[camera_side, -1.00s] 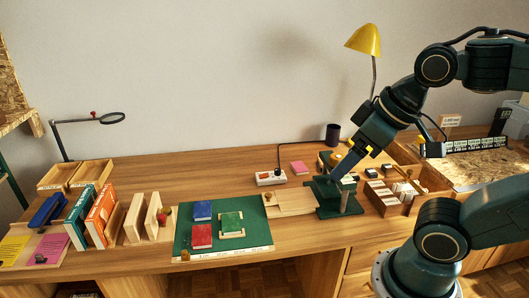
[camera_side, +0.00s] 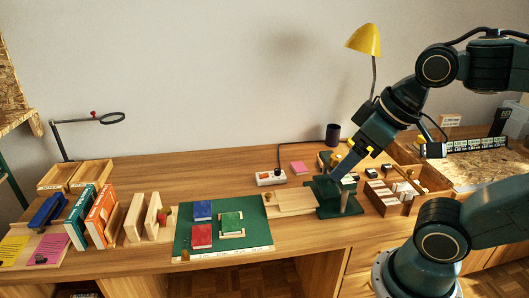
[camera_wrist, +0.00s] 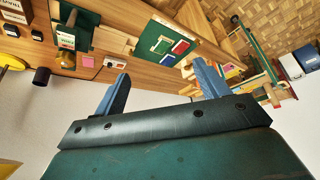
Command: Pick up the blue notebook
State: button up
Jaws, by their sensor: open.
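The blue notebook (camera_side: 203,209) lies flat on the green mat (camera_side: 183,237), behind a red notebook (camera_side: 201,236) and left of a green notebook (camera_side: 231,223). In the wrist view the blue notebook (camera_wrist: 181,47) is small and distant, on the mat at the upper middle. My gripper (camera_side: 336,178) is well to the right of the mat, above the green press-like stand. In the wrist view my gripper (camera_wrist: 161,84) shows two blue fingers spread wide with nothing between them.
A green stand (camera_side: 338,201) with a wooden board (camera_side: 290,202) is between my gripper and the mat. Upright books (camera_side: 101,214) and wooden bookends (camera_side: 135,217) stand left of the mat. A yellow lamp (camera_side: 364,40) rises behind. A white power strip (camera_side: 270,177) lies behind the board.

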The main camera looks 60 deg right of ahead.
jog(key=shift+o, duration=0.3)
jog(key=o, duration=0.5)
